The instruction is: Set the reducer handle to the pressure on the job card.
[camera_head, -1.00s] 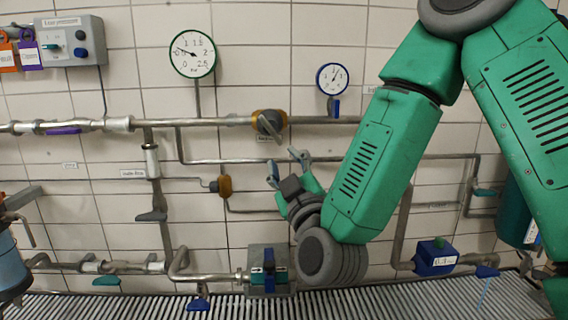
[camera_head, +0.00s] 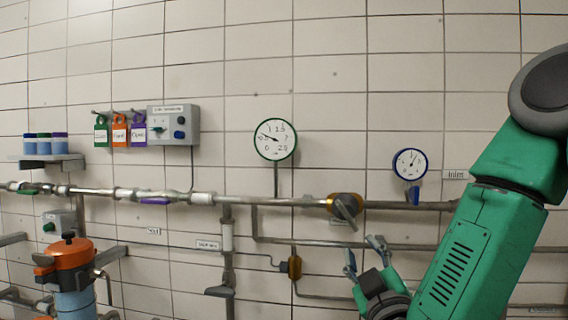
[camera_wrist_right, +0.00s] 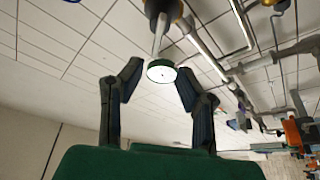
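The reducer (camera_head: 345,206) is an orange-yellow body with a grey handle slanting down to the right, on the upper pipe. It also shows at the top edge of the wrist view (camera_wrist_right: 163,8). The green-rimmed gauge (camera_head: 275,140) stands above and left of it; its needle points left and slightly up, and the small figures are hard to read. My right gripper (camera_head: 364,254) is open and empty, just below the handle and apart from it. In the wrist view its two fingers (camera_wrist_right: 160,88) are spread. My left gripper is out of view. I cannot identify the job card.
A blue-rimmed gauge (camera_head: 410,163) hangs to the right. A grey control box (camera_head: 174,125) and several coloured tags (camera_head: 120,130) are on the wall at left. An orange-topped blue vessel (camera_head: 71,255) stands lower left. A small orange fitting (camera_head: 294,267) sits near my right gripper.

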